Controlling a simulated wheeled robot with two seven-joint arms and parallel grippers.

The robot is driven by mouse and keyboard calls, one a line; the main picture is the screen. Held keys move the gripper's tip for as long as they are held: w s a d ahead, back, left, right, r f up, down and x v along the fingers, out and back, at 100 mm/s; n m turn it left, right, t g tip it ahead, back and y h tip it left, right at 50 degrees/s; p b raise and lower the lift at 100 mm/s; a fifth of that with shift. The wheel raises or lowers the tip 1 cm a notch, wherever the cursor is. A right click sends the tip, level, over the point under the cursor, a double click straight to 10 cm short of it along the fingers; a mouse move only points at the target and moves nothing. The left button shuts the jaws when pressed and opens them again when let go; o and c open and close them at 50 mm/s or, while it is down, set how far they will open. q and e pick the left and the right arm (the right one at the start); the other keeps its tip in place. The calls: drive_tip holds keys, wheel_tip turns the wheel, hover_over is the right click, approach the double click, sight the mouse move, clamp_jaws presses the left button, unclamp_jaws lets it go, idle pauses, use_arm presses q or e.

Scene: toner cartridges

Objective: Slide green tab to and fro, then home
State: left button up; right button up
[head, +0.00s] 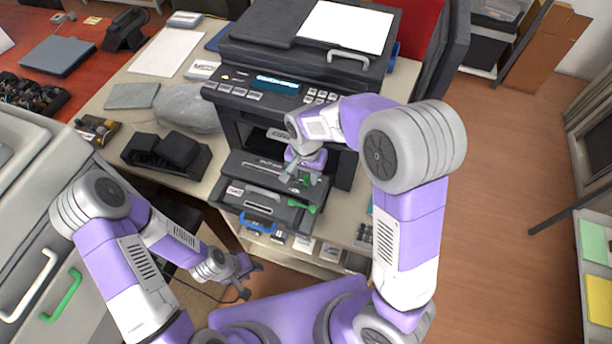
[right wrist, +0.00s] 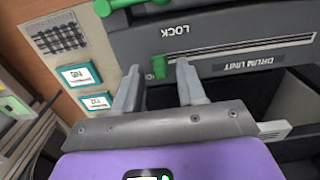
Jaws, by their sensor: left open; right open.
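The small green tab (right wrist: 158,67) stands at the end of a long slot in the dark drum unit (right wrist: 222,38), near the word LOCK. In the right wrist view my right gripper (right wrist: 157,73) is open, its fingertips on either side of the tab; whether they touch it I cannot tell. In the head view the right gripper (head: 301,180) is over the front of the printer (head: 262,105), partly hiding the unit. My left gripper (head: 252,280) is open and empty, low in front of the table.
A larger green handle (head: 302,205) and a blue handle (head: 258,222) are at the lower unit. A black box (head: 165,155) and a clear plastic bag (head: 187,108) lie left of the printer. Teal-edged label cards (right wrist: 80,76) show beside the unit.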

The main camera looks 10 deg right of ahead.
drive_tip(key=shift+f, duration=0.45)
clamp_jaws()
